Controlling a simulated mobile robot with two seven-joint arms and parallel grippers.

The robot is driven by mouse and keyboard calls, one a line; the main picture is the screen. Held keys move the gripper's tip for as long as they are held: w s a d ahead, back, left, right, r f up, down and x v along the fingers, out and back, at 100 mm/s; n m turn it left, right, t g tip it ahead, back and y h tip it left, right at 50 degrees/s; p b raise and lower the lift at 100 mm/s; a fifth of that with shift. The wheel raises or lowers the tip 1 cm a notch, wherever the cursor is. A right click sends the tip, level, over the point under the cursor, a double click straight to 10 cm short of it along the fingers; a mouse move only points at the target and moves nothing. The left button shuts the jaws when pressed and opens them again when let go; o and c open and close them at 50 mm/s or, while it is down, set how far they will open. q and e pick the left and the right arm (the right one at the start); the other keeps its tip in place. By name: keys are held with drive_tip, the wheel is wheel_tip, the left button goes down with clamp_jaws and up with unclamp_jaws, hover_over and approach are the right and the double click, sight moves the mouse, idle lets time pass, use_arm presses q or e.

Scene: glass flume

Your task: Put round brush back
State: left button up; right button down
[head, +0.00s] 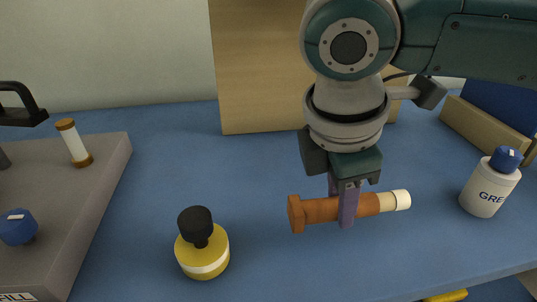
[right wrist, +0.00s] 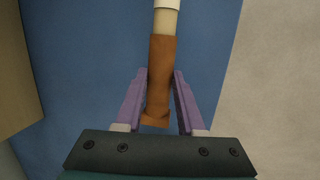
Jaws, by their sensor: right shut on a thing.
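The round brush (head: 330,209), with a brown handle and a cream-white end, lies nearly level in the head view, its white end to the right. My right gripper (head: 346,220) comes down on it from above and is shut on the brown handle. In the right wrist view the brush (right wrist: 162,65) runs between the two purple fingers (right wrist: 162,78), its white end pointing away. I cannot tell whether the brush touches the blue surface. My left gripper is not in view.
A yellow jar with a black top (head: 203,250) stands left of the brush. A grey tray (head: 75,215) at left holds a white-and-brown roller (head: 74,143) and a blue knob (head: 17,228). A white bottle labelled GRE (head: 487,189) stands at right. A wooden panel (head: 255,80) stands behind.

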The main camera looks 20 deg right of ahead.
sight(336, 219)
drive_tip(key=shift+f+b, duration=0.4)
drive_tip(key=shift+f, duration=1.5)
drive_tip(key=c, duration=0.5)
unclamp_jaws()
drive_tip(key=shift+f, duration=0.1)
